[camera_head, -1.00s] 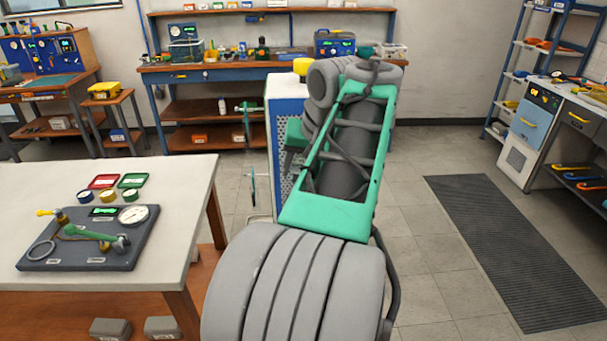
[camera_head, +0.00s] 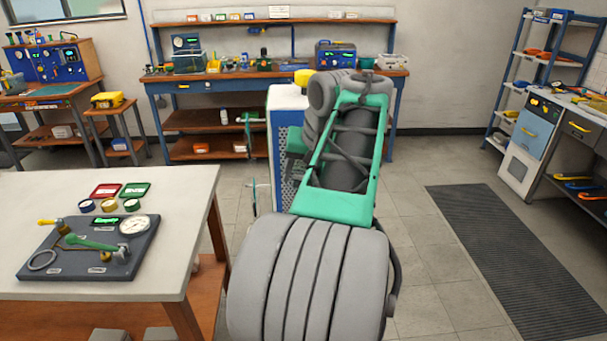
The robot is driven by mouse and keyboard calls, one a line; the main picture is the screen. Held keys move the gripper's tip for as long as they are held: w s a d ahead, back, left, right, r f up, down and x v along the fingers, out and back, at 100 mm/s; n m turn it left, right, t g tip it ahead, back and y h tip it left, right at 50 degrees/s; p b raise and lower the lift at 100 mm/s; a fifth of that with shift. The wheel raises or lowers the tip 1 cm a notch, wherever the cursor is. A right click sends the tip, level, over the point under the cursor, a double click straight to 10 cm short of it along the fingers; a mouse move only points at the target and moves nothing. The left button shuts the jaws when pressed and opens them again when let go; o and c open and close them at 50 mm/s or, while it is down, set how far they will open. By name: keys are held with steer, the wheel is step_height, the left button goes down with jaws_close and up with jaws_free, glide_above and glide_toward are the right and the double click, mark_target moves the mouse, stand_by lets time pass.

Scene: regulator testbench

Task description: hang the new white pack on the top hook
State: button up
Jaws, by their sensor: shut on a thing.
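My own arm, with grey rounded links and a green open frame, stands in the middle of the view and reaches away from me. My gripper does not show; its state and anything in it are hidden. I cannot make out the white pack or the top hook. A white and blue cabinet-like unit (camera_head: 285,103) with a perforated side stands just behind my arm. My arm covers its right part. A yellow piece (camera_head: 301,77) shows at its top.
A white-topped table (camera_head: 180,200) at the left bears a dark gauge board (camera_head: 88,262). A long workbench (camera_head: 240,76) stands along the back wall. A dark ribbed mat (camera_head: 515,260) lies on open floor at the right, before a side bench and blue shelves (camera_head: 545,60).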

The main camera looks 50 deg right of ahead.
steer(key=shift+f, duration=0.1)
steer(key=o, duration=1.5)
steer(key=shift+c, duration=0.2)
